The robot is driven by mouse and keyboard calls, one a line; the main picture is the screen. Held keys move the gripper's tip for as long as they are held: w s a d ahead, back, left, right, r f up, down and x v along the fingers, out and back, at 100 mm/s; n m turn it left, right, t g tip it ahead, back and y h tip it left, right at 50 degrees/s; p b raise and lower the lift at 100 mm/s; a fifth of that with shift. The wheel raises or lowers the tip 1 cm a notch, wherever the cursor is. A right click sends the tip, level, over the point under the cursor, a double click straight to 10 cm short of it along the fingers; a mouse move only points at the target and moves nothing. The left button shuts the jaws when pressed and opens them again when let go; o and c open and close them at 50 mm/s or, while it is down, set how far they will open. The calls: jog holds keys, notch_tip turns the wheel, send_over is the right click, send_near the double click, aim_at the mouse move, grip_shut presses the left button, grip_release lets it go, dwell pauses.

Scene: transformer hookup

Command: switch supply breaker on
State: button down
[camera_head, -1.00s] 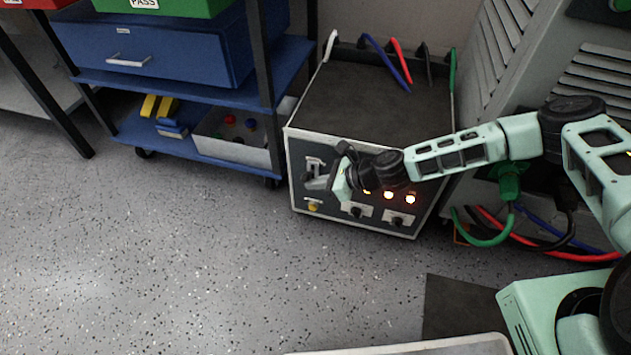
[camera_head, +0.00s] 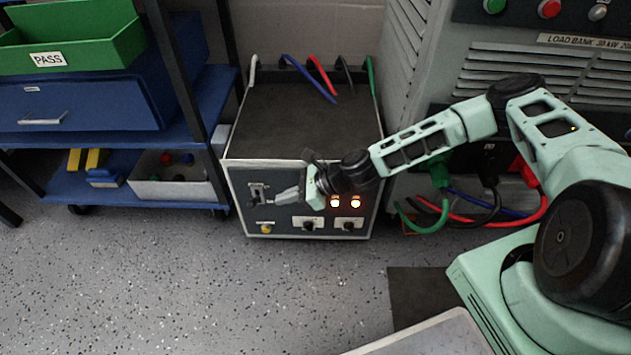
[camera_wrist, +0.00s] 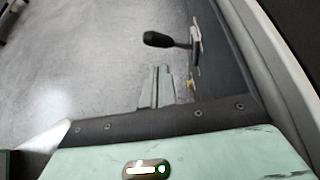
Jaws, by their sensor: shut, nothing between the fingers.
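The supply box (camera_head: 300,113) is a dark-fronted, white-edged unit on the floor. Its breaker (camera_head: 258,192) is a light plate with a dark lever at the upper left of the front panel. In the wrist view the black lever (camera_wrist: 165,39) sticks out sideways from its plate (camera_wrist: 196,42). My gripper (camera_head: 280,198) is shut and empty, just right of the breaker in the head view. In the wrist view the gripper's grey fingers (camera_wrist: 156,88) lie together below the lever, with a gap in the picture. Contact is not visible.
Two lit lamps (camera_head: 345,203) and two knobs (camera_head: 308,224) are right of the breaker, with a yellow button (camera_head: 267,228) below it. A blue shelf cart (camera_head: 120,185) stands left, the load bank (camera_head: 480,80) right with cables (camera_head: 470,215).

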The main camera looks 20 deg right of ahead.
jog(key=p+v, duration=0.2)
jog(key=v, duration=0.8)
jog(key=shift+f, duration=0.1)
